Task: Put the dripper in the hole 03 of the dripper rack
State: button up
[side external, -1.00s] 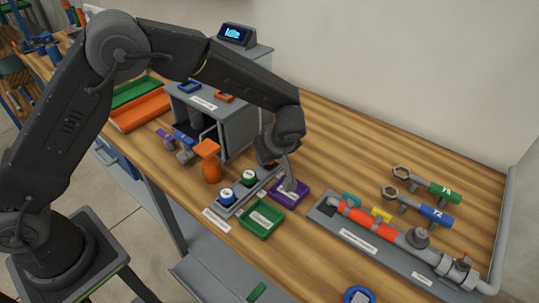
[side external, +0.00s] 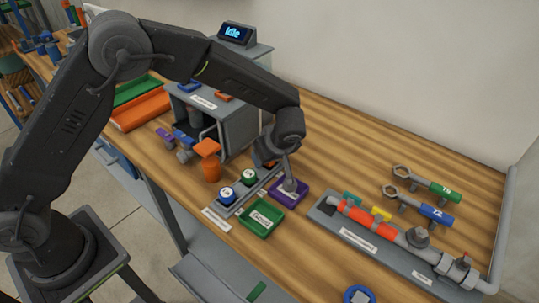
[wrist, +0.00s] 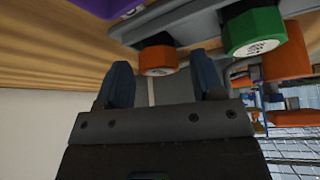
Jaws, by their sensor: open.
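The dripper rack (side external: 238,202) is a narrow grey strip on the bench. A blue-capped dripper (side external: 226,195) and a green-capped dripper (side external: 248,176) stand in it. My gripper (wrist: 162,78) is open, at the rack's far end, beyond the green one. In the wrist view an orange dripper (wrist: 157,61) shows between and just past my fingertips, beside the grey rack, with the green dripper (wrist: 251,30) to its right. My gripper mostly hides the orange dripper in the side view. I cannot read the hole numbers or see how deep the orange dripper sits.
A purple tray (side external: 302,192) and a green tray (side external: 273,228) lie close to the rack. A grey cabinet (side external: 233,125) and an orange-topped object (side external: 209,165) stand to its left. A grey pipe assembly (side external: 357,242) lies at right. Bare bench lies behind the purple tray.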

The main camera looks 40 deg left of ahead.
jog(key=v, duration=1.2)
jog(key=s+a+r+m+h, duration=0.2)
jog(key=s+a+r+m, duration=0.15)
jog(key=a+r, duration=0.2)
jog(key=s+a+r+m+t+h, duration=0.1)
jog(key=s+a+m, duration=0.3)
jog(key=s, duration=0.6)
jog(key=s+a+r+m+t+h, duration=0.2)
jog(key=s+a+r+m, duration=0.2)
jog(key=s, duration=0.7)
jog(key=shift+s+m+h, duration=0.15)
jog(key=shift+m+h, duration=0.15)
jog(key=shift+m, duration=0.75)
